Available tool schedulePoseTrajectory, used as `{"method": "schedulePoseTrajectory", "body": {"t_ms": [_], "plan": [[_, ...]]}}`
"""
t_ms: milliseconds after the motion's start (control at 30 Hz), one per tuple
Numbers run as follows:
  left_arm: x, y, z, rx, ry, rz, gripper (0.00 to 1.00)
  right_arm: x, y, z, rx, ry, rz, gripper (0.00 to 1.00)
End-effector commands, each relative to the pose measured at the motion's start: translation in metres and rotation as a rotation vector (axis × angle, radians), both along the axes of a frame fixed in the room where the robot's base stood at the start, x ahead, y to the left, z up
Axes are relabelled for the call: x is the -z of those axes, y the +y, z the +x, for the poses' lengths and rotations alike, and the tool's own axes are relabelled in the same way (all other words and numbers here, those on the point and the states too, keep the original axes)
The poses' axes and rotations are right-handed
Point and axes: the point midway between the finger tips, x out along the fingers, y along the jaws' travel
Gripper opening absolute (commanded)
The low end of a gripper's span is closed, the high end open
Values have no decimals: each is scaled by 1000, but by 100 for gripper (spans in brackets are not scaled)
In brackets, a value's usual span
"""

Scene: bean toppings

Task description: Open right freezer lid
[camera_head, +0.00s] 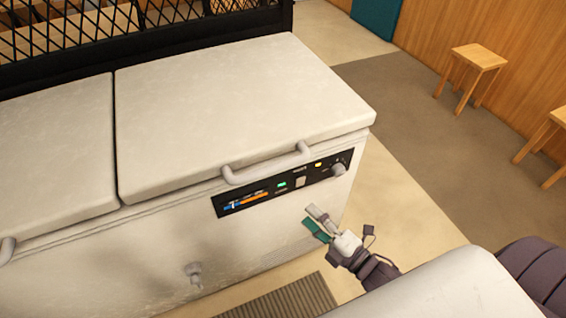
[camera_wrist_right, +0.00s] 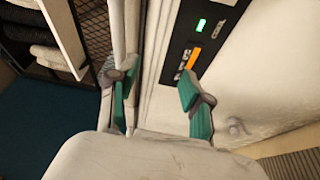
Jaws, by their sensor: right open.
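The white chest freezer has a right lid (camera_head: 240,105) that lies shut. A pale bar handle (camera_head: 268,165) is fixed along its front edge. My right gripper (camera_head: 314,221) is in front of the freezer, below and right of the handle, and apart from it. Its two green-padded fingers are spread and empty. In the right wrist view the open gripper (camera_wrist_right: 158,88) faces the freezer front, with the control panel (camera_wrist_right: 205,40) beside one finger. I cannot make out the handle clearly there. My left gripper is not in view.
The closed left lid (camera_head: 60,150) adjoins the right one. A black mesh rack (camera_head: 150,40) stands behind the freezer. A knob (camera_head: 193,272) sticks out low on the freezer front. Wooden stools (camera_head: 478,58) stand at the right, with open floor between.

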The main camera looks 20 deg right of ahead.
Motion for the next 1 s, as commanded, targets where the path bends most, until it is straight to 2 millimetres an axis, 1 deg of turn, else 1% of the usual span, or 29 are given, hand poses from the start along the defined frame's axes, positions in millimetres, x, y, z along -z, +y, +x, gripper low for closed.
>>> {"method": "schedulePoseTrajectory", "body": {"t_ms": [33,100,200,267,367,700,800,900,1000], "plan": [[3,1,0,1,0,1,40,-21,6,-2,-25,-71,-34,50],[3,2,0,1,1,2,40,-42,11,-4,-45,-140,-70,50],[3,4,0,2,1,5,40,-56,16,-3,-57,-185,-94,50],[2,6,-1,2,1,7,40,-59,18,0,-58,-191,-96,50],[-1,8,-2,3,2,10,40,-62,23,12,-57,-191,-94,50],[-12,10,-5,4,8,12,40,-75,52,77,-56,-189,-92,50],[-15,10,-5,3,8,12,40,-78,60,93,-56,-187,-93,50],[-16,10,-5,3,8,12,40,-79,66,105,-56,-187,-92,50],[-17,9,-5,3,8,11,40,-80,69,113,-56,-185,-91,50]]}}
